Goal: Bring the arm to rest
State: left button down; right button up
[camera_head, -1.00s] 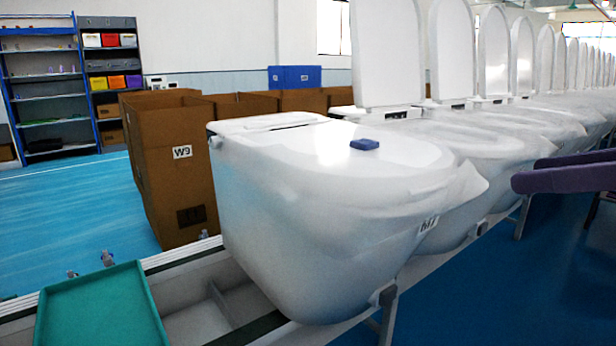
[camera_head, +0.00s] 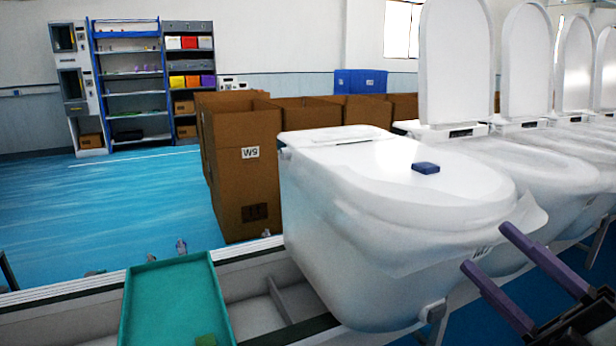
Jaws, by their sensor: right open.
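My right gripper (camera_head: 487,247) is at the lower right, its two purple fingers spread apart with nothing between them. The fingers point up and left towards the front of the nearest white toilet (camera_head: 350,230), overlapping its lower right side in the picture. I cannot tell whether they touch it. A small blue block (camera_head: 425,168) lies on the toilet's closed lid, apart from the gripper. My left gripper is not visible.
A green tray (camera_head: 168,300) stands on the line at the lower left. Brown boxes (camera_head: 240,160) stand behind the toilet. More toilets with raised lids (camera_head: 455,60) run off to the right. Shelves (camera_head: 130,75) stand at the back left. The blue floor (camera_head: 120,200) at left is clear.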

notch_tip(320, 180, down, 26)
jog(key=s+m+g+h+p, duration=0.3)
jog(key=m+h, duration=0.9)
jog(key=m, duration=0.6)
jog(key=s+a+f+m+g+p, duration=0.1)
jog(key=s+a+f+m+g, duration=0.2)
jog(key=s+a+f+g, duration=0.3)
jog(key=s+a+f, duration=0.5)
jog(key=s+f, duration=0.2)
jog(key=f, duration=0.1)
jog(key=shift+s+a+f+m+g+y, duration=0.2)
jog(key=shift+f+m+g+y, duration=0.1)
jog(key=shift+y, duration=0.1)
